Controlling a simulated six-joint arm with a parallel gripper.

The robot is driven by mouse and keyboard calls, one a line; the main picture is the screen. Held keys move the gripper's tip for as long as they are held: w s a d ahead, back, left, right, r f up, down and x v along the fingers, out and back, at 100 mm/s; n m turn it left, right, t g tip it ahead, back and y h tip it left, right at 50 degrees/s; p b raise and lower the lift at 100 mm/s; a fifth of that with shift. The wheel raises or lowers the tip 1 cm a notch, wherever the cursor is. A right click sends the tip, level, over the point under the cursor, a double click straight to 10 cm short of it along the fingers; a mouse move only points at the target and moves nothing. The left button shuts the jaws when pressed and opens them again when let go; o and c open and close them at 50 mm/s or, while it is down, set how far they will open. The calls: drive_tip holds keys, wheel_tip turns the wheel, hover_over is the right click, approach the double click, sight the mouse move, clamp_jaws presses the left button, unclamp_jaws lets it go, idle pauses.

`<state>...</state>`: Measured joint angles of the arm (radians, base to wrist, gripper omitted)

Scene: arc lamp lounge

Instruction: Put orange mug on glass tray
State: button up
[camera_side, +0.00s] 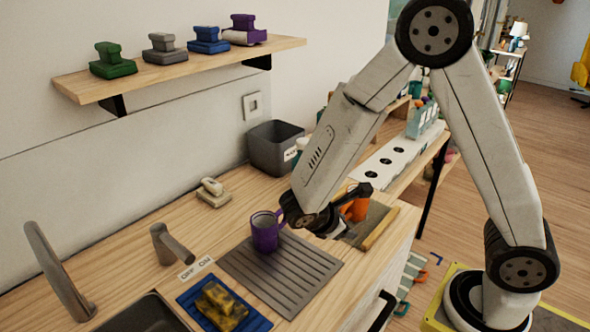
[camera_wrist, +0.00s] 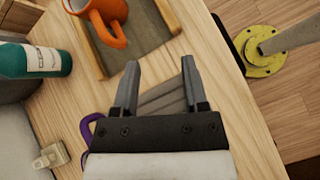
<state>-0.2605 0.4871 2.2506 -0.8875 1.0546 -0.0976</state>
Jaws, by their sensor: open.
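The orange mug (camera_side: 357,205) is partly hidden behind my gripper in the side view. In the wrist view the orange mug (camera_wrist: 108,12) is at the top, its handle towards the camera. It appears to be in a shallow tray with a grey floor and wooden edges (camera_wrist: 146,34), also seen in the side view (camera_side: 380,228). I cannot tell whether this is the glass tray. My gripper (camera_wrist: 159,63) is open and empty, over the counter beside this tray. In the side view my gripper (camera_side: 326,223) is between the purple mug and the orange mug.
A purple mug (camera_side: 265,236) stands on a grey ribbed mat (camera_side: 300,275), close left of my gripper. A dark bin (camera_side: 274,150) stands behind. A blue tray (camera_side: 205,318) with a yellow sponge-like item (camera_side: 222,306), a tap (camera_side: 55,270) and sink are at front left.

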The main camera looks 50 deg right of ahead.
drive_tip(key=a+r+m+t+y, duration=0.1)
drive_tip(key=m+y, duration=0.2)
drive_tip(key=m, duration=0.1)
drive_tip(key=s+a+r+m+t+y, duration=0.1)
drive_tip(key=a+m+y, duration=0.1)
drive_tip(key=m+y, duration=0.1)
drive_tip(key=s+a+r+m+t+y, duration=0.1)
drive_tip(key=m+t+y, duration=0.1)
drive_tip(key=m, duration=0.3)
drive_tip(key=shift+a+y, duration=0.15)
drive_tip(key=shift+y, duration=0.55)
